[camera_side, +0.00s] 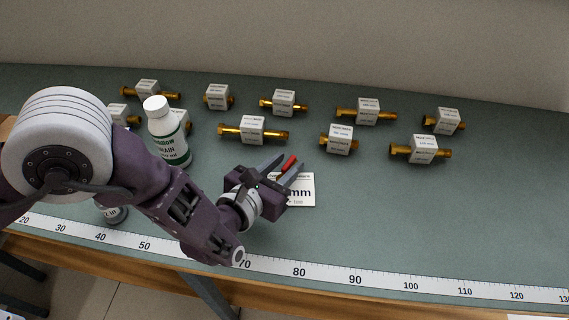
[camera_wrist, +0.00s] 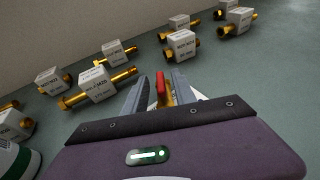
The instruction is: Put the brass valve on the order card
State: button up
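The order card (camera_side: 306,199) is a white card with black print, lying flat on the bench; part of it is hidden by my gripper. My gripper (camera_side: 286,165) is over the card's upper left part, its two fingers apart. Between the fingers is a red lever (camera_side: 290,163), which also shows in the wrist view (camera_wrist: 160,86). A bit of brass (camera_wrist: 168,96) shows beside the lever, so this looks like the brass valve. Most of its body is hidden. I cannot tell whether the fingers press on it or whether it touches the card.
Several brass fittings with white labelled blocks, such as this one (camera_side: 252,130), stand in rows behind. A white bottle (camera_side: 168,140) with a green label is at left. A ruler strip (camera_side: 330,277) runs along the front edge. The bench right of the card is clear.

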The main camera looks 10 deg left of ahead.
jog(key=shift+r, duration=0.1)
jog(key=v, duration=1.2)
jog(key=shift+d+r, duration=0.1)
